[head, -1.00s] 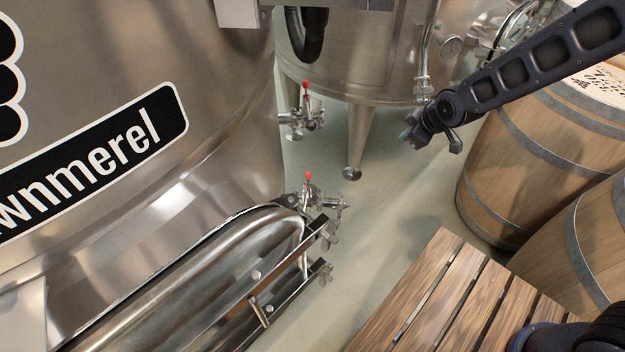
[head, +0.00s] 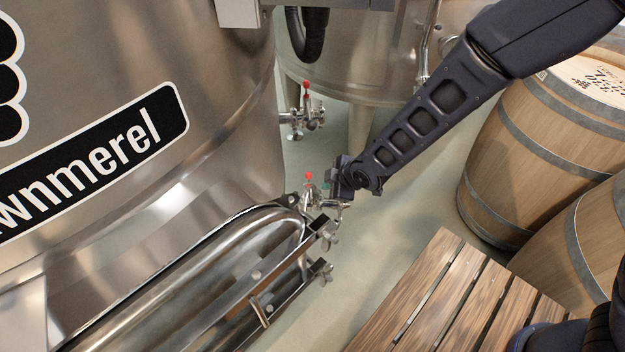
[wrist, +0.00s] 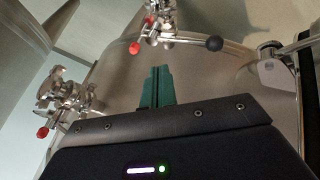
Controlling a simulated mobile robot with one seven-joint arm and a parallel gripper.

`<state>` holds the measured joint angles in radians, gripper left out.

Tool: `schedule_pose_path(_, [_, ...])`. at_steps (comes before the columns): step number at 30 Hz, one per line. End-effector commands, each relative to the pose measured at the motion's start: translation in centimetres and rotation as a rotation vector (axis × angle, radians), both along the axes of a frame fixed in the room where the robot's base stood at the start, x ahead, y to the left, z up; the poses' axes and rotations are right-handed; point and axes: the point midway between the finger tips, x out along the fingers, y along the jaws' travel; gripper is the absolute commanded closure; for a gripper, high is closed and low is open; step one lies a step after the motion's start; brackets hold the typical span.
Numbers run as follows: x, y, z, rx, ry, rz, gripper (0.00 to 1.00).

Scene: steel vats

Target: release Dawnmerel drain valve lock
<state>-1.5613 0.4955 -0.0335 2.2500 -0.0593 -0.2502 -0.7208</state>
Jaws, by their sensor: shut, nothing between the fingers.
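The Dawnmerel vat (head: 225,120) fills the left of the head view, with its name on a black label. A steel valve (head: 312,194) with a red knob (head: 308,175) sits low at its right edge. My gripper (head: 328,185) is just right of this valve; I cannot tell whether they touch. In the wrist view my teal fingers (wrist: 155,87) are shut and empty. My arm partly hides the valve's right end in the head view.
Another red-knobbed valve (head: 303,115) stands higher in the head view; one more valve (wrist: 65,97) shows left in the wrist view. The hatch frame (head: 285,255) juts out below. Barrels (head: 530,150) and a slatted wooden surface (head: 440,300) stand right. Floor between is clear.

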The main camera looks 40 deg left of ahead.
Motion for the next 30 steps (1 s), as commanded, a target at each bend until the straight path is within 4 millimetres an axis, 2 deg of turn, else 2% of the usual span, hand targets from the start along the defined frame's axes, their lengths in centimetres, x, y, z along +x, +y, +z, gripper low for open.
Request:
schedule_pose_path(11, [0.1,0.6,-0.8,-0.001,0.0,-0.001,1.0])
schedule_pose_path(30, [0.3,5.8,-7.8,-0.002,0.0,-0.001,1.0])
